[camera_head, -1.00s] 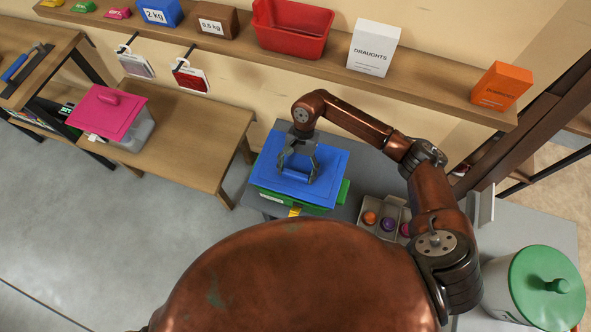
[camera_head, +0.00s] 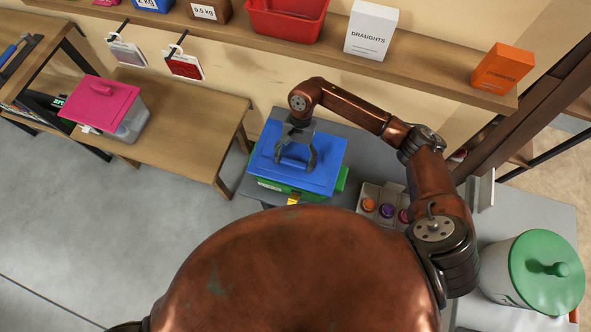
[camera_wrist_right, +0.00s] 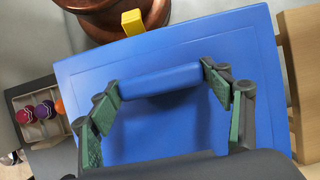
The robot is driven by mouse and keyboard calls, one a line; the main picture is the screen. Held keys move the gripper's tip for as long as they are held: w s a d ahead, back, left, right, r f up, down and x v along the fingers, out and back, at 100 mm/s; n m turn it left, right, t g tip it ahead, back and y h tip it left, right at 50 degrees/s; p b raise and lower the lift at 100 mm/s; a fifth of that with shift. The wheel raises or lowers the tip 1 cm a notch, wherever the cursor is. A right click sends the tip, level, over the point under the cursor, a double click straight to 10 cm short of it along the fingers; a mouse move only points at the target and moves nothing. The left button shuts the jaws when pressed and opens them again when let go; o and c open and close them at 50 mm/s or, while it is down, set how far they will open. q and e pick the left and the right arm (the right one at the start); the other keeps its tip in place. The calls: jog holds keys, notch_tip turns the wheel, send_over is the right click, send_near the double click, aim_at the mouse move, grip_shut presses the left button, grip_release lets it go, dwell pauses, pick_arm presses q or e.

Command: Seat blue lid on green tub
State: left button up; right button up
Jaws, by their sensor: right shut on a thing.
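The blue lid (camera_head: 320,172) lies over the green tub (camera_head: 340,179) on the grey table. Green shows along the lid's near edge and at its right side. Whether the lid's rim is fully down all round cannot be told. My right gripper (camera_head: 297,163) reaches down from above and is shut on the lid's raised blue handle. In the right wrist view the lid (camera_wrist_right: 230,60) fills most of the picture, with the fingers (camera_wrist_right: 170,100) at the two ends of the handle. My left gripper is not in view.
A grey tray (camera_head: 367,190) with several coloured round items stands right of the tub. A white canister with a green lid (camera_head: 546,270) is at the right. A pink-lidded box (camera_head: 100,103) sits on the wooden bench. A loaded shelf (camera_head: 420,75) runs behind.

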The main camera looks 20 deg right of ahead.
pick_arm(q)
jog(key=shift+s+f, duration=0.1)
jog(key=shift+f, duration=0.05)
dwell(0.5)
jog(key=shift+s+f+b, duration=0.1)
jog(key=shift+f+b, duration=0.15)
jog(key=shift+b, duration=0.15)
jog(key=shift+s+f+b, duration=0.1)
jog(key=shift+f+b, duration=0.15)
jog(key=shift+b, duration=0.05)
dwell(0.6)
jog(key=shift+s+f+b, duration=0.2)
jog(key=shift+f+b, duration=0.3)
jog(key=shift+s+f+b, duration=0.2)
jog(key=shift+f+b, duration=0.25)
pick_arm(e)
jog(key=shift+f, duration=1.1)
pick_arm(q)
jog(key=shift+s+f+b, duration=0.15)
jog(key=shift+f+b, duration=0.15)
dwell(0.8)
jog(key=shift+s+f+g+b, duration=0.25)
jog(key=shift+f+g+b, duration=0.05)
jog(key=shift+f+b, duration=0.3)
pick_arm(e)
jog(key=shift+f, duration=0.45)
jog(key=o, duration=1.3)
